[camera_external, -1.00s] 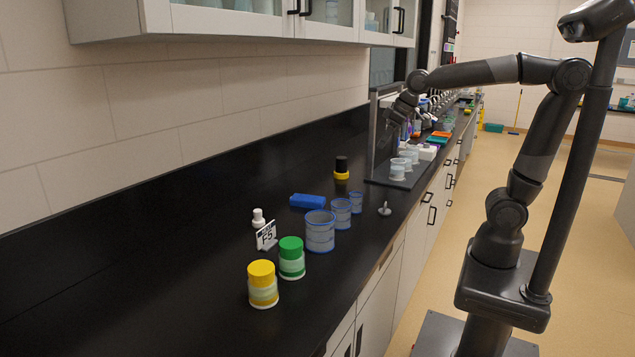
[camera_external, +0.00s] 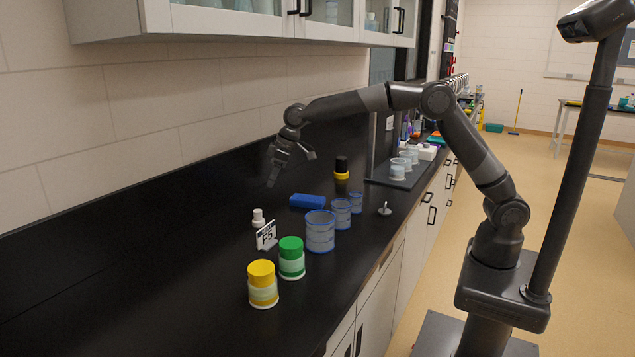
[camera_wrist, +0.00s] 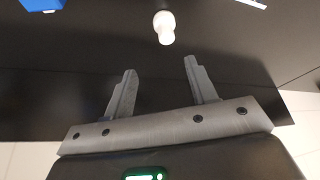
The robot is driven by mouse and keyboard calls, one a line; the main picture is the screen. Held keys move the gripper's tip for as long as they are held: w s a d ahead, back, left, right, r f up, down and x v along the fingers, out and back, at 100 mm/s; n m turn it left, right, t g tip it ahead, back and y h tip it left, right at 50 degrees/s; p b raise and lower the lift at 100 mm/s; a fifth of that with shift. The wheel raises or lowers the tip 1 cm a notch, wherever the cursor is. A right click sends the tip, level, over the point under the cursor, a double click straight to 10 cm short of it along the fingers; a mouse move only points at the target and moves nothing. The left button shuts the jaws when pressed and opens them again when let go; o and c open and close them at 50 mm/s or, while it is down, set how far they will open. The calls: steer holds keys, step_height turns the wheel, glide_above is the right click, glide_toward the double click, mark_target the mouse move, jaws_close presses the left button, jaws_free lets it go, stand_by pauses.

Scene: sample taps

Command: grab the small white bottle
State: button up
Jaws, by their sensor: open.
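The small white bottle (camera_external: 258,218) stands upright on the black bench, behind a small sign in the external view. It also shows in the wrist view (camera_wrist: 165,27), top centre, beyond the fingertips and between their lines. My gripper (camera_external: 274,178) is open and empty. It hangs above the bench, behind the bottle and slightly to its right in the external view, apart from it. Both fingers (camera_wrist: 160,72) show spread in the wrist view.
The sign (camera_external: 266,235) stands close to the bottle. The left bench is clear.

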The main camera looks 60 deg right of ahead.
mark_target(258, 211)
steer(key=x, duration=0.3)
steer(key=a+x, duration=0.1)
steer(key=x, duration=0.2)
steer(key=a+x, duration=0.1)
steer(key=x, duration=0.1)
steer(key=shift+w+f, duration=0.1)
steer(key=shift+w, duration=0.2)
steer(key=x, duration=0.5)
steer(key=shift+s+d+f, duration=0.2)
steer(key=shift+d+f, duration=0.05)
steer(key=shift+f, duration=0.05)
steer(key=shift+c, duration=0.5)
steer(key=c, duration=1)
steer(key=shift+r, duration=0.15)
